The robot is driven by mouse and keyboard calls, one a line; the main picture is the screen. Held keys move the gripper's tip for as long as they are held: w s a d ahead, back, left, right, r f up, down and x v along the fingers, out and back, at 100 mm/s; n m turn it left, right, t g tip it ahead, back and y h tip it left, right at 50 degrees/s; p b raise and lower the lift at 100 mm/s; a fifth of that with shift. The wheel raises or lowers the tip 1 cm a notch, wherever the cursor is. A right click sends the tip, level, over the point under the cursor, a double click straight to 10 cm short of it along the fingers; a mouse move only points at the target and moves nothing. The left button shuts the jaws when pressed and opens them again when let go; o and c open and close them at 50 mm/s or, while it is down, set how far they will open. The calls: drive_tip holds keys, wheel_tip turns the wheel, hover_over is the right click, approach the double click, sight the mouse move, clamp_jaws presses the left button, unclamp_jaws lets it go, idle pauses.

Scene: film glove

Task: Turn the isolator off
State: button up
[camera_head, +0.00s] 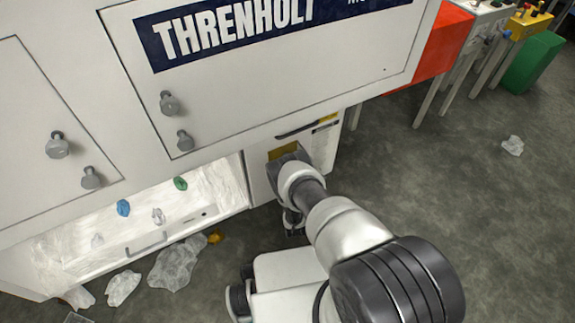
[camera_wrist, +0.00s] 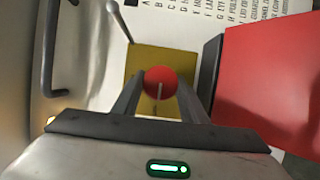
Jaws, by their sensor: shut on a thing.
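The isolator is a round red knob (camera_wrist: 160,79) with a pale line on its face, in front of a yellow plate (camera_wrist: 143,58) in the wrist view. The pale line stands nearly upright in that picture. My gripper (camera_wrist: 160,92) has one finger on each side of the knob and is shut on it. In the head view the yellow plate (camera_head: 283,151) shows on the white machine's lower right front, with my wrist right in front of it. The knob and my fingertips are hidden there.
A red panel (camera_wrist: 272,82) stands close to the right of my gripper in the wrist view. A dark bar handle (camera_wrist: 48,60) is at the left. Crumpled clear film (camera_head: 176,264) lies on the floor by the machine's open bay. The floor to the right is mostly clear.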

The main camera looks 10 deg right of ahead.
drive_tip(key=shift+o, duration=0.2)
drive_tip(key=shift+w+r, duration=0.1)
drive_tip(key=shift+w, duration=0.05)
drive_tip(key=o, duration=1)
drive_tip(key=shift+s, duration=0.25)
